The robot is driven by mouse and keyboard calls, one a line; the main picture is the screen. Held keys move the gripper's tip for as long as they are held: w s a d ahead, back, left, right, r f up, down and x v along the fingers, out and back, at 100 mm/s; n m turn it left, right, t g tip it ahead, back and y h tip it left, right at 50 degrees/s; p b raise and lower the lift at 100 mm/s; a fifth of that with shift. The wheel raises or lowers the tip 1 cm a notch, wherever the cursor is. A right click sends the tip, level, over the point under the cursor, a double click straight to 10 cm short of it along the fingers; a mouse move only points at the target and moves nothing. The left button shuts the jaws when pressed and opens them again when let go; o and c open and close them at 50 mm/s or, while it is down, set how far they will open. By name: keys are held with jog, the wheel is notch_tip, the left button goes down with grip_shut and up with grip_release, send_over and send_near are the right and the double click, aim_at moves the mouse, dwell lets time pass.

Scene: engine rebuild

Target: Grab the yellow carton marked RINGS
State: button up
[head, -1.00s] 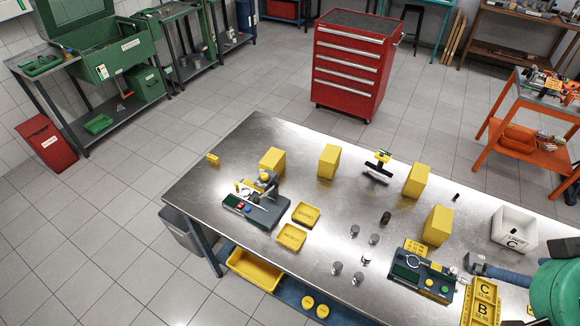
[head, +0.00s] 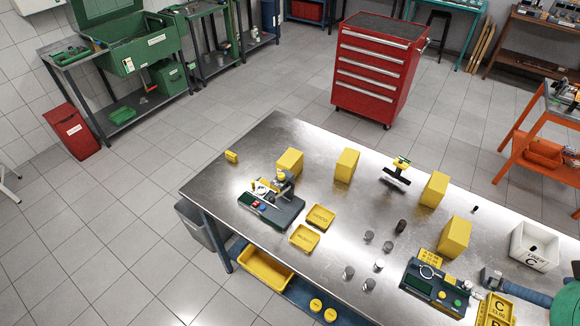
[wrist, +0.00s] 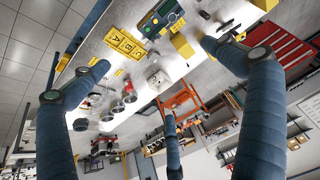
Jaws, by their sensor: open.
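Several plain yellow cartons stand on the steel bench in the head view: one at the far left (head: 290,163), one right of it (head: 347,165), one toward the back right (head: 434,189) and one nearer the front (head: 454,238). No RINGS lettering is readable on any of them, so I cannot tell which is named. My gripper (wrist: 155,62) shows in the wrist view with its blue fingers spread wide and nothing between them. A yellow carton (wrist: 182,46) appears near its right finger, apart from it. In the head view only a blue part of it shows at lower right.
The steel bench (head: 240,185) also holds a green device (head: 436,290), a white bin marked C (head: 535,246), two yellow trays (head: 305,237), a microscope-like stand (head: 272,205) and several small metal cylinders. A red tool cabinet (head: 378,70) stands behind.

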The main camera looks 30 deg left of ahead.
jog(key=shift+w, duration=0.1)
jog(key=w+a+r+n+g+y+p, duration=0.15)
jog(key=w+a+n, duration=0.25)
jog(key=w+a, duration=0.7)
jog(key=w+a+r+n+g+y+p, duration=0.15)
jog(key=w+a+n, duration=0.25)
jog(key=w+a, duration=0.7)
jog(key=w+a+f+n, duration=0.2)
jog(key=w+a+f, duration=0.1)
jog(key=w+a, duration=0.55)
jog(key=n+g+y+p, duration=0.2)
jog(key=n+g+p, duration=0.1)
jog(key=n, duration=0.6)
send_over(290, 158)
jog(key=d, duration=0.5)
notch_tip(290, 158, down, 27)
jog(key=shift+w+a+r, duration=0.1)
jog(key=shift+w+a, duration=0.05)
jog(key=shift+w, duration=0.05)
jog(key=shift+h, duration=0.3)
jog(key=shift+p+x, duration=0.35)
jog(key=shift+x, duration=3.9)
